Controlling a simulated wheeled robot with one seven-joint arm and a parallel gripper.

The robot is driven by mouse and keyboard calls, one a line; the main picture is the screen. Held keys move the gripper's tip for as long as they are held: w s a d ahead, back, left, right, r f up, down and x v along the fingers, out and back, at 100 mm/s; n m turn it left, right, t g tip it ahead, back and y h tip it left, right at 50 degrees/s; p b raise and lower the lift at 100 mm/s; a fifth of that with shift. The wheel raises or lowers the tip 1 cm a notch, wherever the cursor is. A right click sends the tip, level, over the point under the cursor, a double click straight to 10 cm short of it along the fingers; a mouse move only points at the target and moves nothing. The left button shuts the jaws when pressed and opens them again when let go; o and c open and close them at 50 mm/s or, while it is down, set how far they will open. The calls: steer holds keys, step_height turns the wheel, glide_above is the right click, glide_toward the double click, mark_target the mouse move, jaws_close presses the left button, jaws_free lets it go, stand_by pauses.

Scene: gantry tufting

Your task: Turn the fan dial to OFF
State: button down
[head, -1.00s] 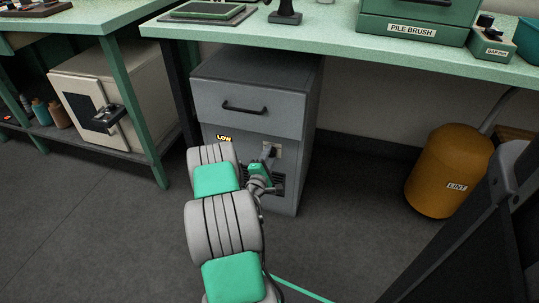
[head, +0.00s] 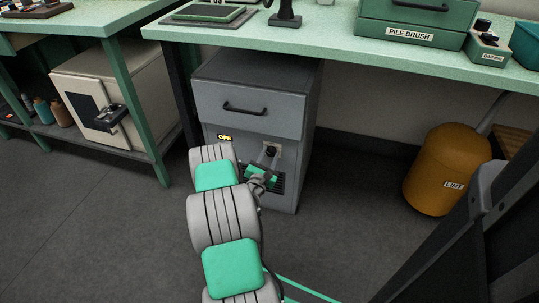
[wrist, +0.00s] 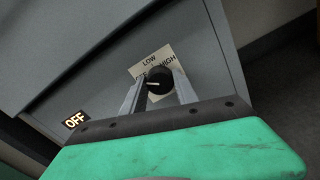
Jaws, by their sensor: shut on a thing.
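The fan dial (wrist: 159,84) is a round black knob with a pale pointer line, on the front of the grey cabinet. Its pale plate (wrist: 146,66) reads LOW and HIGH, with a partly covered label that looks like OFF. The pointer is turned toward that label on the left. The small lit display (wrist: 75,120) reads OFF, and it also shows in the head view (head: 225,138). My gripper (wrist: 158,90) has its two fingers on either side of the dial, shut on it. In the head view the dial (head: 271,151) shows just beyond my gripper (head: 268,160).
The grey cabinet (head: 285,85) with a drawer stands under the green bench (head: 330,35). A vent lies below the dial, partly behind my arm. A cream cabinet (head: 75,90) stands at left, an orange LINT canister (head: 440,170) at right. Open floor lies between.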

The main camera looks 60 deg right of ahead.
steer(key=shift+n, duration=0.6)
steer(key=c, duration=0.9)
jaws_free()
steer(key=shift+c, duration=0.2)
steer(key=shift+a, duration=0.1)
steer(key=a+p, duration=0.1)
steer(key=a, duration=0.1)
steer(key=shift+s+a, duration=0.15)
steer(key=shift+a, duration=0.15)
steer(key=shift+s+a+b, duration=0.2)
steer(key=shift+s+a, duration=0.05)
steer(key=shift+a, duration=1)
steer(key=shift+s+a+b, duration=0.15)
steer(key=shift+s+a, duration=0.05)
steer(key=shift+a, duration=1.05)
